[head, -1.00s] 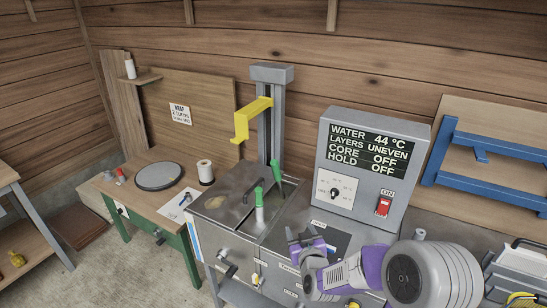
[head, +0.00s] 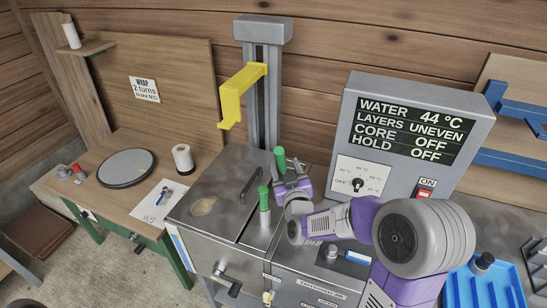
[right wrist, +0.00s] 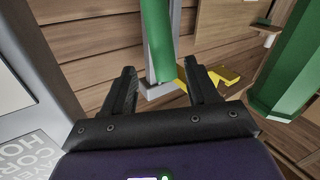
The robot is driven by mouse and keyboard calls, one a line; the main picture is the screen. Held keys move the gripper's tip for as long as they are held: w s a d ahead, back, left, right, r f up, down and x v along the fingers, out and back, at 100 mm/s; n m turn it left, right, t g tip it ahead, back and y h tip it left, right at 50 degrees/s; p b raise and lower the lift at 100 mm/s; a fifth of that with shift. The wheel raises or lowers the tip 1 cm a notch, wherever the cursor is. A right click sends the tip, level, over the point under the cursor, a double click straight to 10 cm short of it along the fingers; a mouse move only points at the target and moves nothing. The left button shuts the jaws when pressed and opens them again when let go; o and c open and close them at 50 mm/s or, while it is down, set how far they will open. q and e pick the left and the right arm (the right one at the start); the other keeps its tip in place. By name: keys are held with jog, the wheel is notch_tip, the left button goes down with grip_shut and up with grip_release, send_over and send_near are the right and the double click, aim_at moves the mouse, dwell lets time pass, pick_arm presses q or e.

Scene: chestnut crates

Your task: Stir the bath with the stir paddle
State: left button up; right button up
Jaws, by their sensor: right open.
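The bath is a steel tank (head: 222,215) with a lid and a dark handle on its top. Two green-handled tools stand at its right part. The rear green handle (head: 281,158) rises close to the lift column; the front green handle (head: 264,196) has a pale shaft. I cannot tell for sure which is the stir paddle, as the lower ends are hidden. My right gripper (head: 289,174) is open beside the rear handle. In the right wrist view a green handle (right wrist: 155,42) shows between and beyond the open fingers, and another green handle (right wrist: 292,62) at right.
A control box (head: 410,130) reads water 44 °C, layers uneven, core and hold off. It stands right of the bath. A yellow bracket (head: 238,95) hangs on a grey column (head: 264,60) behind. A wooden bench (head: 110,200) stands left; a blue tray (head: 485,288) lies right.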

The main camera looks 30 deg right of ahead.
jog(key=shift+w+f+b, duration=0.3)
jog(key=shift+w+f, duration=0.15)
jog(key=shift+f, duration=0.25)
jog(key=shift+b+x, duration=0.35)
jog(key=shift+x, duration=3.3)
jog(key=shift+r, duration=0.1)
grip_shut()
